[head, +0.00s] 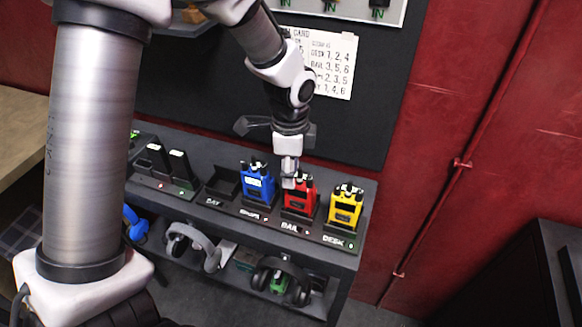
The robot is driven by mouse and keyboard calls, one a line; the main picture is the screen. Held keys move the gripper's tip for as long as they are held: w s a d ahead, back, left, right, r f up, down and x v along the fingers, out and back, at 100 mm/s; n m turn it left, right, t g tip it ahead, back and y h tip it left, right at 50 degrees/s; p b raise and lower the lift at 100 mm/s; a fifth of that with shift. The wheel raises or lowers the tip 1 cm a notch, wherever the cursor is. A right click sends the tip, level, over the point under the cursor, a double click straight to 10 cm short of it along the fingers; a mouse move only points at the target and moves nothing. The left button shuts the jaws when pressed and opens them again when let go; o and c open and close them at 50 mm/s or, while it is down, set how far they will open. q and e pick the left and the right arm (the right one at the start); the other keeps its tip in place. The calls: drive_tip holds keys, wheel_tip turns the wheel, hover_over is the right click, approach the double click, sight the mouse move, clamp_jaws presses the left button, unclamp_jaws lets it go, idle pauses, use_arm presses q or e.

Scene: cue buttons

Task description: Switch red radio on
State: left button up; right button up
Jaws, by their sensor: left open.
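The red radio (299,201) stands upright in a dark charger on the shelf top, between the blue radio (257,183) and the yellow radio (345,207). A label that seems to read "BAIL" is in front of it. My left gripper (289,180) points down at the top left of the red radio. It is open, with its fingertips at or just above the radio's top; I cannot tell whether they touch. The fingertips partly cover the red radio's top. My right gripper is out of view.
An empty charger (224,183) and black radios (181,168) stand to the left. Headphones (281,280) hang or lie on the lower shelf. A paper card (338,62) with numbers hangs on the dark board behind. The floor at right before a dark cabinet (560,265) is clear.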

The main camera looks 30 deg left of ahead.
use_arm(q)
drive_tip(key=shift+s+r, duration=0.2)
drive_tip(key=shift+s, duration=0.25)
clamp_jaws()
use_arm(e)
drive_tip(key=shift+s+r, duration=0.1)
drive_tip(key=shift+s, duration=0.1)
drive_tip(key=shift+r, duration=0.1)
